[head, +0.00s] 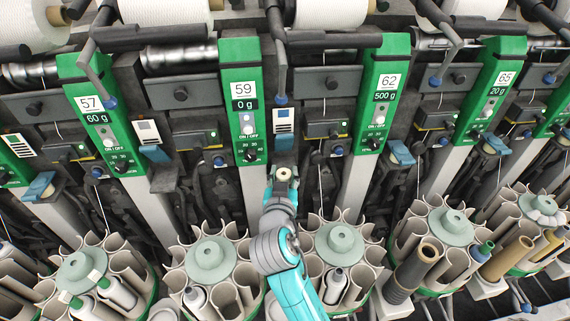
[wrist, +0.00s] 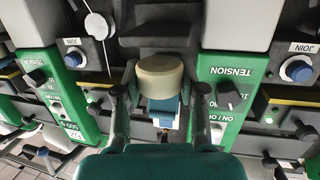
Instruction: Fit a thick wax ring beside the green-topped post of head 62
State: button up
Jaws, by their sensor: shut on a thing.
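The green-topped post of head 62 (head: 378,95) stands right of centre in the head view, with a 500 g label. In the wrist view, which is upside down, its green top (wrist: 70,128) is at left. My gripper (head: 283,180) is between the posts of heads 59 and 62, low in front of the machine. In the wrist view my gripper (wrist: 159,92) is shut on a thick cream wax ring (wrist: 158,72), with a finger on each side. The ring also shows small in the head view (head: 283,173). The ring's underside is hidden.
Head 59's post (head: 241,100) is close left of my gripper. Round holders with grey hubs (head: 339,243) line the front below. Dark levers hang above.

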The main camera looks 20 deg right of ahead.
aim_at(284, 169)
jog(key=x, duration=0.4)
jog(key=shift+w+r, duration=0.15)
jog(key=shift+r, duration=0.15)
jog(key=shift+w+f, duration=0.1)
jog(key=shift+f, duration=0.2)
jog(key=shift+f, duration=0.1)
jog(key=o, duration=0.9)
jog(key=shift+o, duration=0.2)
jog(key=v, duration=1.2)
